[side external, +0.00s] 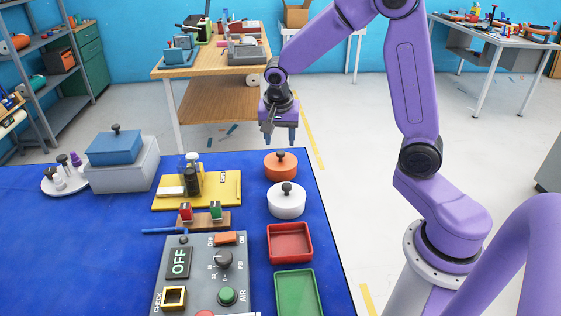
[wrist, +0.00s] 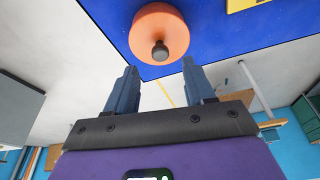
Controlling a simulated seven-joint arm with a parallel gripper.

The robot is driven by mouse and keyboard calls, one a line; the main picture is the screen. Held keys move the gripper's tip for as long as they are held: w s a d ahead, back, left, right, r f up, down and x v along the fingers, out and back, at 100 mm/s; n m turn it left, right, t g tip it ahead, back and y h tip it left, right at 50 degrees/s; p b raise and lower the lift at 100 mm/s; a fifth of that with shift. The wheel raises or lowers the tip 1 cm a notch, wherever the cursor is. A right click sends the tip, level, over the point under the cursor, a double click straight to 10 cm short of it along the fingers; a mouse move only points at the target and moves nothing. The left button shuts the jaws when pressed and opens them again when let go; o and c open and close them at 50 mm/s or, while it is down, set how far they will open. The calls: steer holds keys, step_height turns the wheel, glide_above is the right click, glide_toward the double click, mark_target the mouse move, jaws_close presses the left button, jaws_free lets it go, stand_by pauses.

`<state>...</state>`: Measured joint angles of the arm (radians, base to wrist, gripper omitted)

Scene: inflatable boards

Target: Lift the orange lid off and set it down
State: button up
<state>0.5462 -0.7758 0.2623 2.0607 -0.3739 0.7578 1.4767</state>
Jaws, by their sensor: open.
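The orange lid (side external: 281,164) is a round disc with a dark knob on top, near the far right corner of the blue table. It also shows in the wrist view (wrist: 159,29), its dark knob facing me, beyond the fingertips. My gripper (side external: 281,137) is above and behind the lid in the side view, pointing down, apart from it. In the wrist view my gripper (wrist: 158,68) has its two fingers spread wide with nothing between them. What lies under the orange lid is hard to make out.
A white round lid or pot (side external: 287,201) with a dark knob sits just in front of the orange lid. A red tray (side external: 290,258) and a green tray (side external: 297,293) follow toward the front. A yellow board (side external: 227,190) with fittings lies to the left. The table's right edge is close.

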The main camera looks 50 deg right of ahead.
mark_target(280, 152)
steer(key=shift+x, duration=3.1)
jaws_close()
